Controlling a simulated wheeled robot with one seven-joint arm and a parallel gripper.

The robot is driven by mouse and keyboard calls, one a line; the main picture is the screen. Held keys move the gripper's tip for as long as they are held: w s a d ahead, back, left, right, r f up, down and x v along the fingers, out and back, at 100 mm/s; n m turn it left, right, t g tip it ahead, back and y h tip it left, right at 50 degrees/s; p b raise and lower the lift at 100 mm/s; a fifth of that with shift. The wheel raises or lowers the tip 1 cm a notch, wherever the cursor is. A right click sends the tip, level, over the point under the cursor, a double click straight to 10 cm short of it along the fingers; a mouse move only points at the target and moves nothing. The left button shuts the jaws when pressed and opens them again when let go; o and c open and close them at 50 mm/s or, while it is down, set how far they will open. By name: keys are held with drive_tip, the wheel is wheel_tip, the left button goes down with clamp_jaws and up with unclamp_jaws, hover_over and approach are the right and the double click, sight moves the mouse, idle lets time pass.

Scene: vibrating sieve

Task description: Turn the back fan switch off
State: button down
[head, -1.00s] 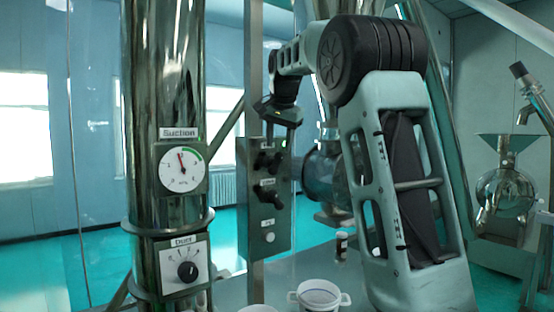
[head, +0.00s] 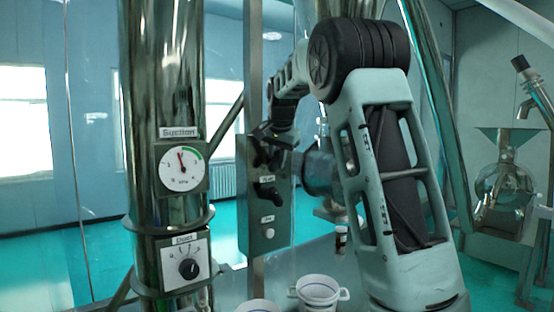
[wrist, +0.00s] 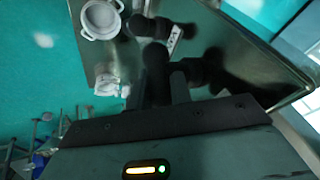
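A grey switch panel (head: 258,225) hangs on a post in the middle of the head view. It carries an upper black switch knob (head: 262,157), a lower black knob (head: 268,194) and a pale round button (head: 268,233). The labels are too small to read, so I cannot tell which is the back fan switch. My gripper (head: 272,137) is at the upper knob, partly covering it. In the wrist view, dark finger shapes and black knobs (wrist: 150,26) overlap. I cannot tell whether the fingers touch or enclose the upper knob.
A white two-handled pot (head: 318,290) stands below, right of the panel.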

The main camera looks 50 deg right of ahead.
drive_tip(key=shift+f+h+b, duration=0.1)
drive_tip(key=shift+h+b, duration=0.2)
drive_tip(key=shift+b, duration=0.2)
drive_tip(key=h+b, duration=0.1)
drive_tip(key=b, duration=0.1)
drive_tip(key=h+b, duration=0.1)
drive_tip(key=b, duration=0.1)
drive_tip(key=shift+w+a+f+n, duration=0.1)
drive_tip(key=shift+a+f+n, duration=0.1)
drive_tip(key=shift+f+n, duration=0.15)
drive_tip(key=n+h+b, duration=0.1)
drive_tip(key=h+b, duration=0.2)
drive_tip(key=b, duration=0.4)
drive_tip(key=shift+a+g, duration=0.15)
drive_tip(key=shift+g, duration=0.25)
drive_tip(key=n+h+b, duration=0.1)
drive_tip(key=h+b, duration=0.3)
drive_tip(key=b, duration=0.5)
drive_tip(key=shift+a+b, duration=0.1)
drive_tip(key=shift+b, duration=0.3)
drive_tip(key=b, duration=0.1)
drive_tip(key=h+b, duration=0.1)
drive_tip(key=b, duration=0.1)
drive_tip(key=shift+r+n+h, duration=0.25)
drive_tip(key=shift+r+h, duration=0.05)
drive_tip(key=shift+r, duration=0.1)
drive_tip(key=c, duration=1.3)
unclamp_jaws()
